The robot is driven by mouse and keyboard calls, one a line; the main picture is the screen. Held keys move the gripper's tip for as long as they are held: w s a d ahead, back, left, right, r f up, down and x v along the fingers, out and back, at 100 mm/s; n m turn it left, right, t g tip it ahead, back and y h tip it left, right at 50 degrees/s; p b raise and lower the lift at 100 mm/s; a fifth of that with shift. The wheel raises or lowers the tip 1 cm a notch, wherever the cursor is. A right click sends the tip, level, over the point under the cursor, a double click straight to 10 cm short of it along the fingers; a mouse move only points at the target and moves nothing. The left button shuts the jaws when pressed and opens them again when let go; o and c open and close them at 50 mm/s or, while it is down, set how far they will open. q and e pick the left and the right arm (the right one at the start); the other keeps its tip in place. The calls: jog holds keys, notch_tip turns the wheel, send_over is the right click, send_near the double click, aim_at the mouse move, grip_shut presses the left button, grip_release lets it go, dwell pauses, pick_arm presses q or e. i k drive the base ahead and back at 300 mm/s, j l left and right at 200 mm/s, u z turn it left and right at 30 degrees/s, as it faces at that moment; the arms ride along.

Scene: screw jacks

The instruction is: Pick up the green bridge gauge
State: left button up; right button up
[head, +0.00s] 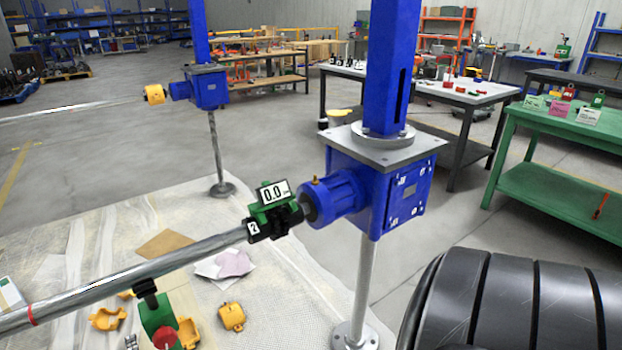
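A green gauge body with a white display reading 0.0 (274,196) sits on the steel shaft (150,268) beside the blue screw jack (385,185). Black clamp blocks, one labelled 2, hold the shaft under it. A second green piece with a red round part (160,318) hangs below the shaft from a black clamp. A small green piece (597,99) stands on the green table at the right, near a red one (568,92). I cannot tell for sure which of these is the bridge gauge. Neither of my grippers shows in the head view.
Yellow coupling covers (232,317) and papers (225,263) lie on the floor sheet (290,300). Another blue jack (207,88) stands behind at the left. The green table (565,135) carries coloured cards. Open floor lies between the near jack and that table.

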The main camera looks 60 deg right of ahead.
aim_at(270, 196)
jog(key=z, duration=1.5)
